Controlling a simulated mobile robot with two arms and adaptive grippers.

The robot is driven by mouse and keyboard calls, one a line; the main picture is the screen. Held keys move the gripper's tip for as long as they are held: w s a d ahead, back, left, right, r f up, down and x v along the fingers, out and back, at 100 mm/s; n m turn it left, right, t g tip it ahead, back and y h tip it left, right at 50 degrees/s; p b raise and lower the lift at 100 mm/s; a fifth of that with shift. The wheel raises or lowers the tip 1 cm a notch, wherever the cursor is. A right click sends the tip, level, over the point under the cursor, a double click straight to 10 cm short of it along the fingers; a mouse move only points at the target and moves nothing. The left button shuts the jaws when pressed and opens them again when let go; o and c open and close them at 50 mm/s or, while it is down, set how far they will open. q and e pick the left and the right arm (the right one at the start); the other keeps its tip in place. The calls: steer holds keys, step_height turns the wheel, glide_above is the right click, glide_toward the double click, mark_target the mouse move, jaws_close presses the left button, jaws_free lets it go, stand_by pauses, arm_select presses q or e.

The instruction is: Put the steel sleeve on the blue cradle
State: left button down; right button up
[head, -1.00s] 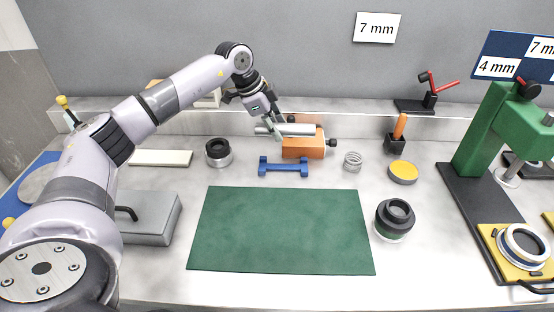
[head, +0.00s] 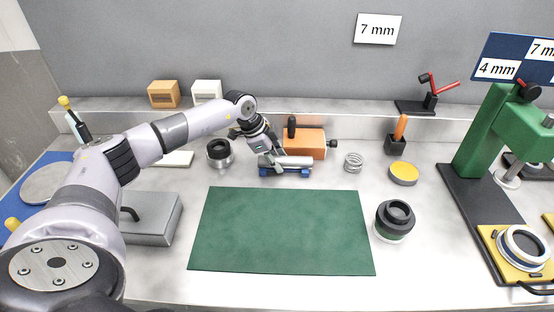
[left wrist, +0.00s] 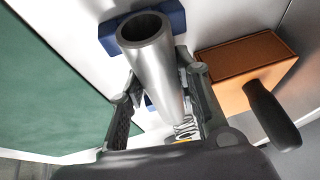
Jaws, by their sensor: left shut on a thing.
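The steel sleeve (head: 296,161), a bright hollow tube, lies level along the blue cradle (head: 291,173) in the head view. My left gripper (head: 275,163) is shut on the sleeve, one finger on each side. In the left wrist view the sleeve (left wrist: 160,66) runs between the fingers of my left gripper (left wrist: 165,88), its open end towards the top. The blue cradle (left wrist: 108,38) shows beneath both parts of the sleeve there. Whether the sleeve rests on the cradle or hangs just above it, I cannot tell. My right gripper is not in view.
An orange block (head: 312,143) with a black handle stands close behind the cradle. A dark ring part (head: 219,152) is to its left and a wire spring (head: 353,162) to its right. The green mat (head: 280,230) in front is bare.

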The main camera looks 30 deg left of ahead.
arm_select(q)
steer(key=c, duration=1.2)
jaws_free()
steer(key=shift+r, duration=0.1)
steer(key=v, duration=1.2)
steer(key=shift+b, duration=0.4)
